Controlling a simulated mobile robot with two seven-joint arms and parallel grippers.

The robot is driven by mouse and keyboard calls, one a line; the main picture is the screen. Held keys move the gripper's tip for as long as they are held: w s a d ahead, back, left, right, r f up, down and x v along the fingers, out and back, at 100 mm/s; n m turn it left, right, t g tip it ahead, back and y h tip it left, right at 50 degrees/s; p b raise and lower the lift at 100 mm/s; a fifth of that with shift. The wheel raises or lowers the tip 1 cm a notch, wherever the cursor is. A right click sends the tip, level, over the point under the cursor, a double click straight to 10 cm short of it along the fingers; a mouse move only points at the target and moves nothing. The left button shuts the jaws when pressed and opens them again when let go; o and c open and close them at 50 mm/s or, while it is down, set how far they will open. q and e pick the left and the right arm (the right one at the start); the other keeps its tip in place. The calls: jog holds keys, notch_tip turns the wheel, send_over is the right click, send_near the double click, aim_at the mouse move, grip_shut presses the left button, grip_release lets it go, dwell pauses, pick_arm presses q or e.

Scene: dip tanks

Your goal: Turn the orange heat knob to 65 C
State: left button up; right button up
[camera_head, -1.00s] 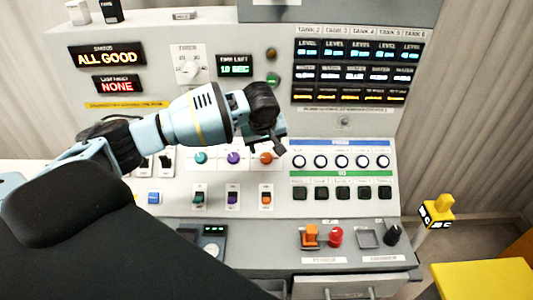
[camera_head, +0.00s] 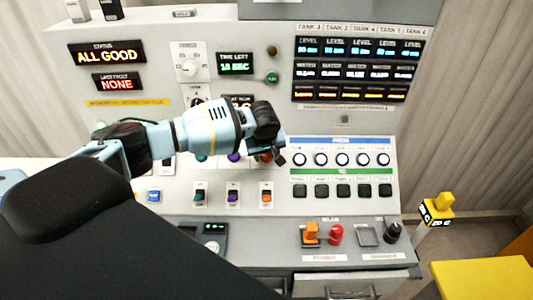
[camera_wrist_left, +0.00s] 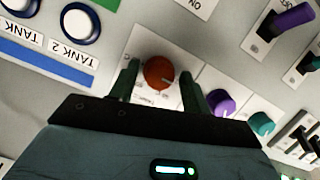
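The orange heat knob (camera_wrist_left: 159,72) is a round knob on a white plate on the sloped panel. In the wrist view it sits between the two fingers of my left gripper (camera_wrist_left: 162,85), with a gap on each side. In the head view only a bit of the orange knob (camera_head: 266,157) shows below my left gripper (camera_head: 272,150), which hides the rest. The fingers are apart and do not touch the knob as far as I can see. The scale marks around the knob are too blurred to read. My right gripper is not in view.
A purple knob (camera_wrist_left: 221,103) and a teal knob (camera_wrist_left: 262,124) sit beside the orange one. Round white buttons (camera_head: 341,160) are to the right. A status display (camera_head: 107,55) reads ALL GOOD.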

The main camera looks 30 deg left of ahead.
pick_arm(q)
jog(key=c, duration=0.8)
